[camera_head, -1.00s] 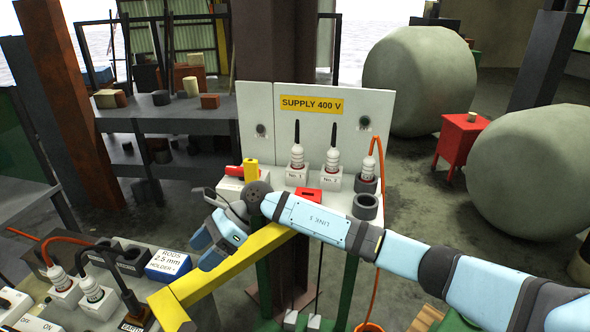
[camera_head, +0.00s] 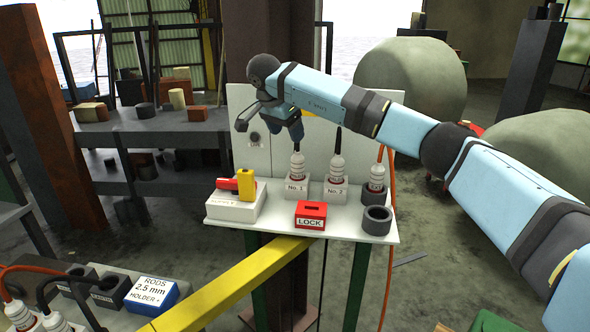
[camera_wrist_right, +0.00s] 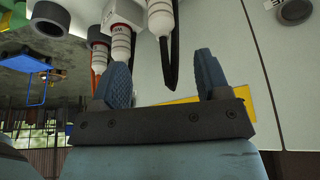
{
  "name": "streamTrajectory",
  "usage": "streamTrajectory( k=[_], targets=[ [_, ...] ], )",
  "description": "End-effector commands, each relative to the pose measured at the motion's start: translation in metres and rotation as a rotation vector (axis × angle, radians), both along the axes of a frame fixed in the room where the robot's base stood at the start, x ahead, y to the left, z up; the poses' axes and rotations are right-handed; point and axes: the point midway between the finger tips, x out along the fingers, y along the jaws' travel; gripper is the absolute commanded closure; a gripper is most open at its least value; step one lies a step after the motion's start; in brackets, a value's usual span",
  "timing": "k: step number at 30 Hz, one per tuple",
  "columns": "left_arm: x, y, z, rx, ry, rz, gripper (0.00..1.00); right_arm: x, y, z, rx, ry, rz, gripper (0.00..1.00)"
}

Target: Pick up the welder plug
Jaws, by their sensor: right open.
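Several white ribbed plugs are in view; I cannot tell which one is the welder plug. The No. 1 plug (camera_head: 298,168) and No. 2 plug (camera_head: 337,170) stand upright with black cable ends. A third plug (camera_head: 377,178) with an orange cable stands in a dark socket. My right gripper (camera_head: 270,125) is open and empty, just above and left of the No. 1 plug. In the right wrist view, a plug's black cable end (camera_wrist_right: 167,62) points between the open fingers (camera_wrist_right: 163,78), its white body (camera_wrist_right: 160,16) beyond the fingertips. My left gripper is not in view.
A red LOCK box (camera_head: 311,222), an empty dark ring socket (camera_head: 377,220) and a white box with a yellow block (camera_head: 246,187) sit on the ledge. The upright panel (camera_head: 245,110) stands close behind my gripper. More plugs (camera_head: 20,316) are at lower left.

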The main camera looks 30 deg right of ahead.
Motion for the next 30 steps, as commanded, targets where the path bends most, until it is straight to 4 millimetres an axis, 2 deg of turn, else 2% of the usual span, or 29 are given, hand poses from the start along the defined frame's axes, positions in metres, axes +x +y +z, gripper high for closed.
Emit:
streamTrajectory(
  k=[1,3,9,17,25,30],
  targets=[
    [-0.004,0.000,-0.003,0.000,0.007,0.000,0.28,0.001,-0.004,-0.013,-0.001,0.006,-0.002,0.31],
    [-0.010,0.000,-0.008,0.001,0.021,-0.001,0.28,0.003,-0.009,-0.027,0.001,0.005,-0.001,0.31],
    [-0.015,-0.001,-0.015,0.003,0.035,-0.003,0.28,0.007,-0.020,-0.055,0.002,0.003,-0.001,0.31],
    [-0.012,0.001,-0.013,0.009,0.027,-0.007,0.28,0.009,-0.025,-0.069,0.001,0.002,-0.001,0.31],
    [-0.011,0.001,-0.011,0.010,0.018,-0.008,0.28,0.014,-0.038,-0.106,0.003,0.003,-0.001,0.31],
    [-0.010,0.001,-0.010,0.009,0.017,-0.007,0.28,0.015,-0.040,-0.110,0.002,0.001,0.001,0.31]
  ],
)
